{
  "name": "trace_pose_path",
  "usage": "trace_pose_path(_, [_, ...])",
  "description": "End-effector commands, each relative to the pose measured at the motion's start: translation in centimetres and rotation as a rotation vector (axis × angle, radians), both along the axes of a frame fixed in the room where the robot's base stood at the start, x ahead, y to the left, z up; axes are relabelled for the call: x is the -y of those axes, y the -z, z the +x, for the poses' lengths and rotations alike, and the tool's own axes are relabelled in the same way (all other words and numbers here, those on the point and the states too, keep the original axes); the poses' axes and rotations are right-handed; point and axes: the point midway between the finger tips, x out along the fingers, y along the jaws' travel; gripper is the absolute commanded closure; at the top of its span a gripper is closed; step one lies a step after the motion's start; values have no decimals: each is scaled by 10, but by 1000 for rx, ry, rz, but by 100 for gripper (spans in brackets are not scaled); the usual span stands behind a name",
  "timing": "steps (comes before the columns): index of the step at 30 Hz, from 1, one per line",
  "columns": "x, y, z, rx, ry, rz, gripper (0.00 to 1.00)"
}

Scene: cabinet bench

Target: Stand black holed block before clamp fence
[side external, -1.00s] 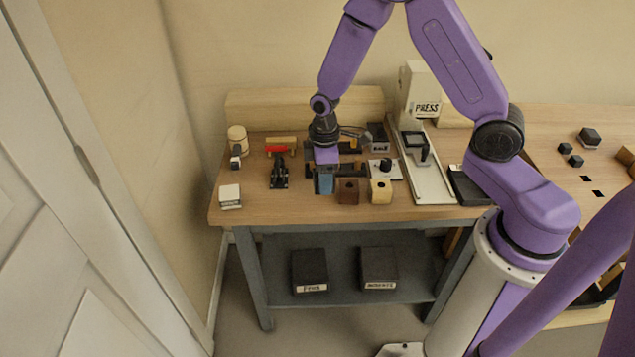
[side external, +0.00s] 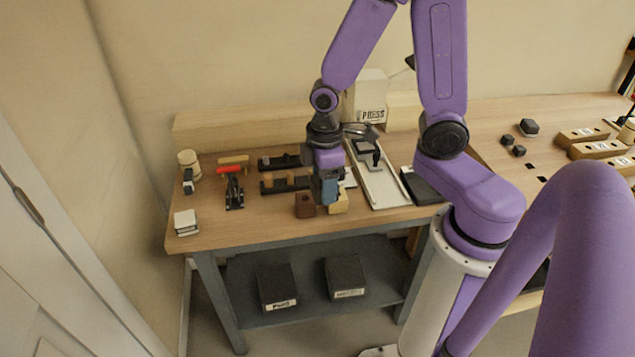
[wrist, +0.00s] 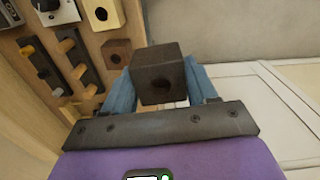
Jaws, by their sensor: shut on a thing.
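My gripper (side external: 327,190) has blue fingers shut on the black holed block (wrist: 160,72). In the wrist view the block sits between the fingers, its round hole facing the camera. In the side view the fingers mostly hide it. The gripper appears over or in front of the row of blocks near the table's front edge; its height is unclear. The black toggle clamp (side external: 234,192) with a red handle (side external: 229,170) stands to its left, apart from it. A wooden bar (side external: 233,160), apparently the fence, lies behind the clamp.
A brown holed block (side external: 305,205) and a cream holed block (side external: 340,204) stand beside the gripper. Black peg racks (side external: 284,184) lie behind. A white block (side external: 186,222) stands front left. The table between it and the brown block looks clear.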

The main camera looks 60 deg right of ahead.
Motion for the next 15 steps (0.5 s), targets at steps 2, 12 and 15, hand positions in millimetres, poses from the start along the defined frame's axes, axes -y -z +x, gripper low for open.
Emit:
trace_pose_path(2, [0,-6,0,4,0,2,73])
trace_pose_path(12, [0,-47,0,7,0,3,73])
trace_pose_path(15, [-4,-51,12,1,47,0,73])
